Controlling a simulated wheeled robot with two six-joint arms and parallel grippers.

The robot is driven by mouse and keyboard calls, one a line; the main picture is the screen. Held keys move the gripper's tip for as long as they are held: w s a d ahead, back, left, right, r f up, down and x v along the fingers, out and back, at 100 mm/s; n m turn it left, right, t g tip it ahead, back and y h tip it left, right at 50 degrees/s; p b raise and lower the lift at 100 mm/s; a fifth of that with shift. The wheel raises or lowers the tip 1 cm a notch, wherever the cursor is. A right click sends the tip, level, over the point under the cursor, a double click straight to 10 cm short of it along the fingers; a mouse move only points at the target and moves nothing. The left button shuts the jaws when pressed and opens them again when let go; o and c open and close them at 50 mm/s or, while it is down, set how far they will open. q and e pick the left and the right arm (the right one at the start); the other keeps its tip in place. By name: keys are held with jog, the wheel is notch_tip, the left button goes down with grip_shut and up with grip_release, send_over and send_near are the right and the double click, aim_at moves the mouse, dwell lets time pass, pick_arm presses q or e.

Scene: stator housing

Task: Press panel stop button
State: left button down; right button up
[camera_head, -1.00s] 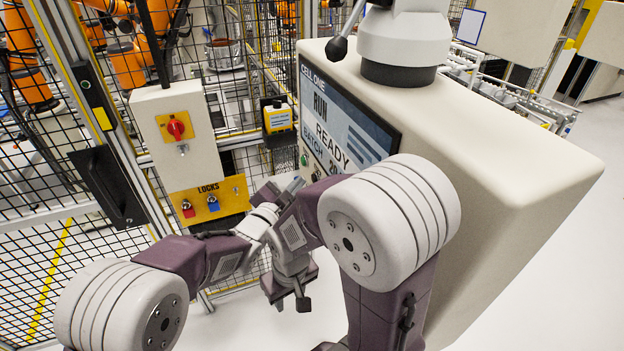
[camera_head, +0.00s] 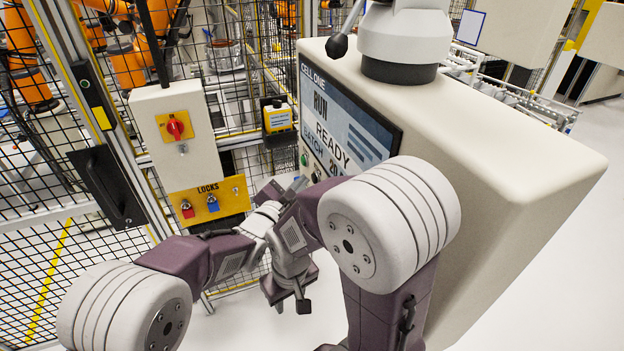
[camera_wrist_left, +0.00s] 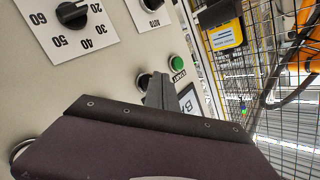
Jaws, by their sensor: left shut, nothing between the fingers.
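The control panel (camera_head: 480,150) with the CELL ONE screen stands right of centre in the head view. In the left wrist view its face (camera_wrist_left: 100,70) shows a green START button (camera_wrist_left: 177,62). Next to it is a dark round button (camera_wrist_left: 144,80), partly covered by my fingers; its label is hidden, so I cannot tell whether it is the stop button. My left gripper (camera_head: 297,184) is shut and empty, its tips close to that dark button; contact cannot be told. It also shows in the wrist view (camera_wrist_left: 160,82). My right gripper (camera_head: 301,302) hangs lower, its jaws unclear.
The panel face also carries a numbered dial (camera_wrist_left: 72,14) and an AUTO selector (camera_wrist_left: 150,5). Left of the panel, a LOCKS plate (camera_head: 208,202) and a box with a red rotary switch (camera_head: 176,128) hang on the mesh fence. Clear floor lies at right.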

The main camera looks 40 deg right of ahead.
pick_arm(q)
jog(key=shift+s+d, duration=0.15)
jog(key=shift+d, duration=0.35)
dwell(0.4)
jog(key=shift+a+b, duration=0.15)
jog(key=shift+b, duration=0.15)
jog(key=shift+w+a, duration=0.25)
jog(key=shift+a, duration=0.55)
jog(key=a, duration=0.3)
jog(key=w+a+b, duration=0.1)
jog(key=a, duration=0.1)
jog(key=shift+w+a, duration=0.2)
jog(key=shift+a, duration=0.2)
